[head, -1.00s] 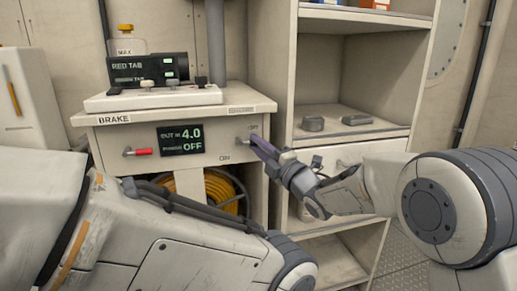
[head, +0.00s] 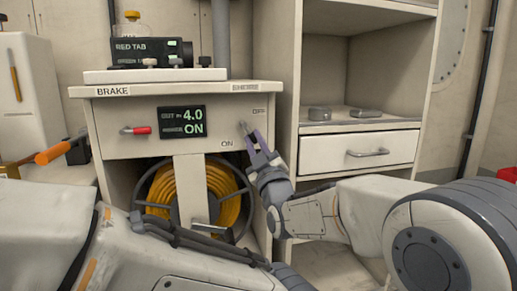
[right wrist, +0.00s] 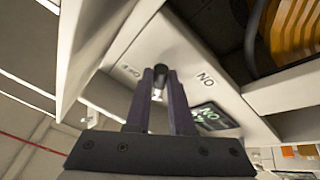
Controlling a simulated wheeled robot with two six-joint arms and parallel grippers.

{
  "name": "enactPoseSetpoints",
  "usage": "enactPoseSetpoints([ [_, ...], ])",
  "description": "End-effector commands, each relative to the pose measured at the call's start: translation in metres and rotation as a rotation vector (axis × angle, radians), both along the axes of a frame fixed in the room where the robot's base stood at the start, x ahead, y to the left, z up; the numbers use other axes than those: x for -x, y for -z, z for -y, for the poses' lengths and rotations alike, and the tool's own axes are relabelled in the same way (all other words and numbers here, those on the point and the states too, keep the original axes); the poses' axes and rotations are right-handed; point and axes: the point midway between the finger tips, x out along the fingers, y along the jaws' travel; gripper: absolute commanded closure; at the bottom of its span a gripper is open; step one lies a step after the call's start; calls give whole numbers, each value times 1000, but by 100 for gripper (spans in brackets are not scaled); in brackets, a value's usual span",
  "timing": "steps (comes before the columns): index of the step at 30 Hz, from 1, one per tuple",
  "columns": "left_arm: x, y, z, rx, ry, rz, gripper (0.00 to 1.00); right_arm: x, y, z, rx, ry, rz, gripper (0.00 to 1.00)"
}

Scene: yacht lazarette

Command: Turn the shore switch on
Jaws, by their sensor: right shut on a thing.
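The switch lever (head: 243,127) sits on the right part of the cabinet's front panel, between an OFF label above and an ON label lower left. My right gripper (head: 257,142) is shut on the lever's end. In the right wrist view, the dark knob (right wrist: 161,71) shows between the purple fingertips (right wrist: 160,78).
A red-handled brake lever (head: 137,131) is left of the display. A yellow hose reel (head: 180,190) sits beneath the panel. An open shelf unit with a drawer (head: 365,152) stands at the right. An orange-handled tool (head: 55,153) is at the left.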

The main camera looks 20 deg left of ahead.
Motion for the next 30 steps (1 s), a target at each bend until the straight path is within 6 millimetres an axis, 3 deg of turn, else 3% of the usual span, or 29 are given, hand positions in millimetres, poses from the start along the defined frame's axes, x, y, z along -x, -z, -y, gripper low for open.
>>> enactPoseSetpoints([
  [5,0,9,0,0,0,0,50,4,6,-7,-140,-1,-97,100],
  [15,0,7,0,0,0,0,50,10,7,-16,-364,0,-250,100],
  [30,0,2,0,0,0,0,50,14,7,-21,-506,2,-346,100],
])
